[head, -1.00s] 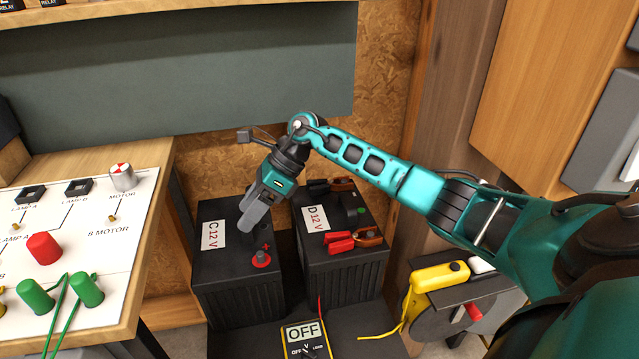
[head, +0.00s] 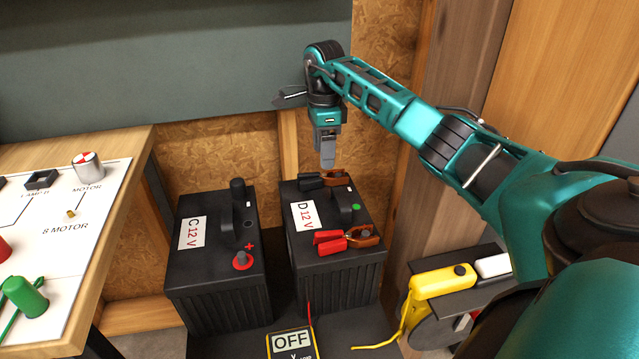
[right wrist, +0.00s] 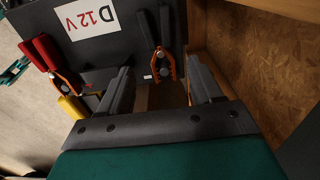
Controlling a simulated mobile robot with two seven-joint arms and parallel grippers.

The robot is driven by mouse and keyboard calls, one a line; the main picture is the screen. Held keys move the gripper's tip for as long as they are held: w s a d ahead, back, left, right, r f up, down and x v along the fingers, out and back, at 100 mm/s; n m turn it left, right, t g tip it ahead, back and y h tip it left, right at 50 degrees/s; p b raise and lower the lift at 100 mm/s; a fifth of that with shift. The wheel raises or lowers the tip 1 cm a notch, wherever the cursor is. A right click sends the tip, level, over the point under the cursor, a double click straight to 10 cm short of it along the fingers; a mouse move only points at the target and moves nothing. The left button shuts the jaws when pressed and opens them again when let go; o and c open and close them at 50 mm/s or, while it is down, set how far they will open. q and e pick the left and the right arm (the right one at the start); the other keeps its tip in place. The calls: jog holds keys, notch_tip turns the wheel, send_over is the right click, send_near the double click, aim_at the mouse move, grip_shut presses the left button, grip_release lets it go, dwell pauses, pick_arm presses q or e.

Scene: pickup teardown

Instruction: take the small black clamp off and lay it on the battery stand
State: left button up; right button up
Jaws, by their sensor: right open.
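The small black clamp (head: 312,181) sits on the back of battery D (head: 343,265), its black handles to the left and its orange-brown jaws to the right. In the right wrist view the black clamp (right wrist: 157,45) shows between and beyond my fingers, with its orange jaws toward me. My right gripper (head: 327,160) points down above and behind it in the head view; it is open and empty, apart from the clamp. It also shows in the right wrist view (right wrist: 160,88). The battery stand (head: 230,345) is the dark surface under the batteries. My left gripper is out of view.
A red clamp (head: 345,239) is on battery D's front post. Battery C (head: 215,265) stands to the left, with a black upright post. An OFF meter (head: 292,343) is in front. A yellow tool (head: 442,281) is at right, and the white panel table (head: 75,235) at left.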

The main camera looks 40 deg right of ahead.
aim_at(323, 175)
jog(key=shift+f+b, duration=0.65)
jog(key=shift+f, duration=2.4)
jog(key=shift+c, duration=0.4)
jog(key=c, duration=0.9)
